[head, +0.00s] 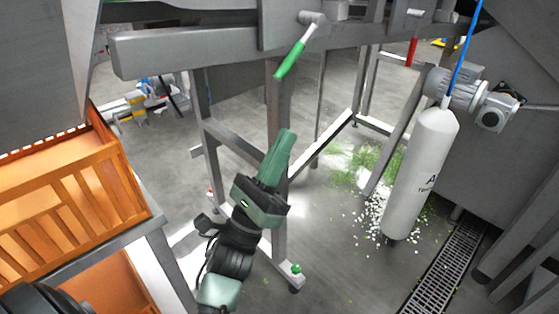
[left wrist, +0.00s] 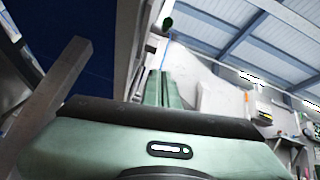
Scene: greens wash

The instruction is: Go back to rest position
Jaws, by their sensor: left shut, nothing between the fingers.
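My left gripper (head: 284,143) reaches up through the middle of the head view, in front of a steel frame leg. Its green fingers are together, with nothing between them. They also show in the left wrist view (left wrist: 163,88), pointing away from the camera. A valve with a green handle (head: 291,60) hangs from the steel beam above and slightly right of the fingertips, apart from them. A green end, perhaps of that handle, shows in the left wrist view (left wrist: 168,23). My right gripper is not in view.
Orange crates (head: 107,161) stand on a steel stand at left. A white cylinder (head: 420,175) hangs from a blue line at right. A red-handled valve (head: 411,52) is at upper right. Green and white scraps (head: 370,165) lie on the floor near a drain grate (head: 440,268).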

